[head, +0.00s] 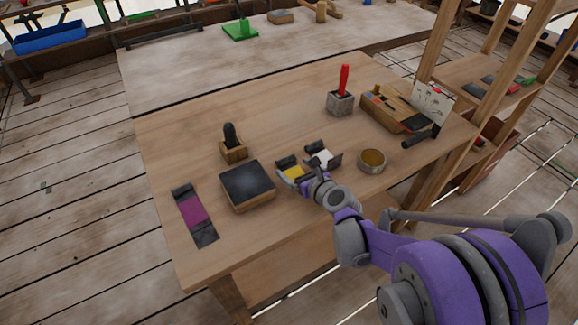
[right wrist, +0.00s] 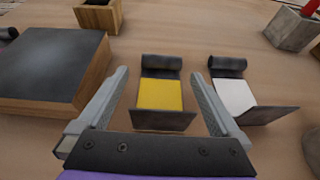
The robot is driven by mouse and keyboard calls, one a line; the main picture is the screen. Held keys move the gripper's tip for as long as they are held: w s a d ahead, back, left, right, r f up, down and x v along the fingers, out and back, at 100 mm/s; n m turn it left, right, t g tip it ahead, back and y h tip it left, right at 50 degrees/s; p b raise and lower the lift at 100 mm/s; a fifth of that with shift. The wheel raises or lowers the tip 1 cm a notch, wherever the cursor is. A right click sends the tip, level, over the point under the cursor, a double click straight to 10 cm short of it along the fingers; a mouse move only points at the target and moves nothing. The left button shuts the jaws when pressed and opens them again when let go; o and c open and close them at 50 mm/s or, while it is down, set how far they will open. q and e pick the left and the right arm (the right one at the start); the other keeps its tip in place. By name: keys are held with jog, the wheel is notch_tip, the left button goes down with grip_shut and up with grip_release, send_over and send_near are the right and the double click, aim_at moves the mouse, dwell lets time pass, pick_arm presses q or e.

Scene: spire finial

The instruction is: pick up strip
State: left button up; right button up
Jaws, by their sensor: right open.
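A dark strip with a yellow middle (head: 293,173) lies on the wooden table, its far end curled into a roll and its near end turned up. In the right wrist view this yellow strip (right wrist: 160,93) lies between the fingers of my right gripper (right wrist: 160,78), which is open and empty. A similar strip with a white middle (head: 322,156) lies just right of it; it also shows in the right wrist view (right wrist: 234,95). A flatter strip with a magenta middle (head: 193,214) lies at the table's left front. My left gripper is not in view.
A dark-topped wooden block (head: 247,184) stands close left of the yellow strip. A round brass-coloured tin (head: 372,161) stands to the right. Behind are a red-handled tool in a grey block (head: 342,92) and a wooden box (head: 396,108). The table's middle is clear.

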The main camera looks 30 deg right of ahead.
aim_at(288, 162)
jog(key=x, duration=0.3)
jog(key=shift+w+d+f, duration=0.1)
jog(key=shift+w+d, duration=0.05)
jog(key=shift+c, duration=0.2)
jog(key=c, duration=1.5)
